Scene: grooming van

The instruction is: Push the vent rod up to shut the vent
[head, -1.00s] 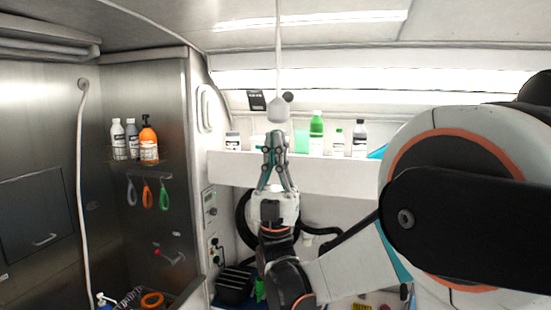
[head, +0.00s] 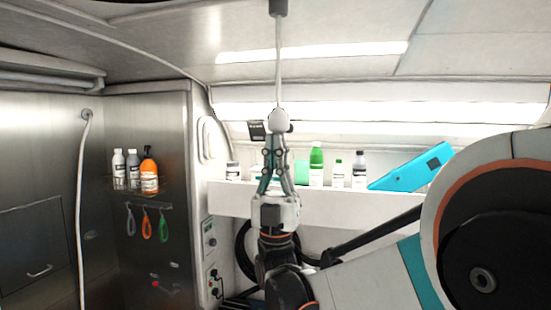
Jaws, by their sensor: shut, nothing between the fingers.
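The vent rod (head: 278,65) is a thin pale rod hanging straight down from a dark grey fitting (head: 278,7) on the ceiling. A rounded whitish knob (head: 278,119) forms its lower end. My gripper (head: 277,138) points straight up directly below the knob. Its fingers are closed together with nothing between them, and the tips appear to touch the knob's underside. The vent itself does not show clearly, so I cannot tell how far open it is.
A white shelf (head: 340,204) behind my gripper carries several bottles, including a green one (head: 316,165), and a tilted blue object (head: 412,168). A metal-walled area (head: 50,165) with an orange pump bottle (head: 149,172) is at left. The space around the rod is clear.

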